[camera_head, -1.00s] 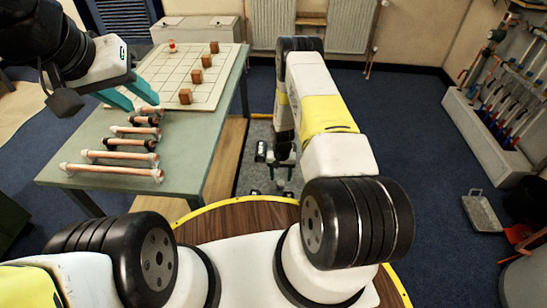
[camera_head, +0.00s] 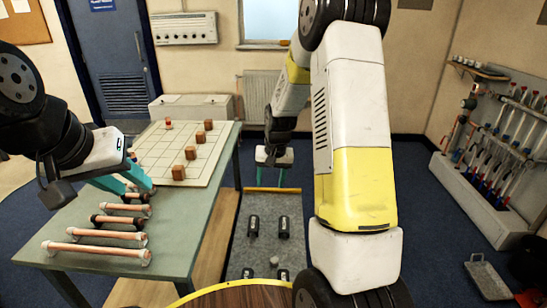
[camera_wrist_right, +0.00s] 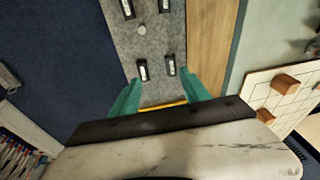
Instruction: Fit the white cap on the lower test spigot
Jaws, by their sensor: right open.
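A small pale round piece (camera_head: 275,261), which may be the white cap, sits on the grey mat (camera_head: 262,220) among black labelled blocks. It also shows in the right wrist view (camera_wrist_right: 141,29). My right gripper (camera_head: 273,184) is open and empty above the mat's far end. In its wrist view the teal fingers (camera_wrist_right: 163,92) are wide apart, with nothing between them. My left gripper (camera_head: 137,190) is open above the green table, near the copper pipes (camera_head: 105,233). Copper pipework (camera_head: 462,125) is at the right wall; I cannot make out the lower test spigot.
Black labelled blocks (camera_head: 283,228) stand on the mat. The green table (camera_head: 195,218) bears a white gridded board (camera_head: 208,168) with brown blocks. A pale trough (camera_head: 470,205) with several coloured tools stands at the right wall. A grey pan (camera_head: 487,274) lies on blue floor.

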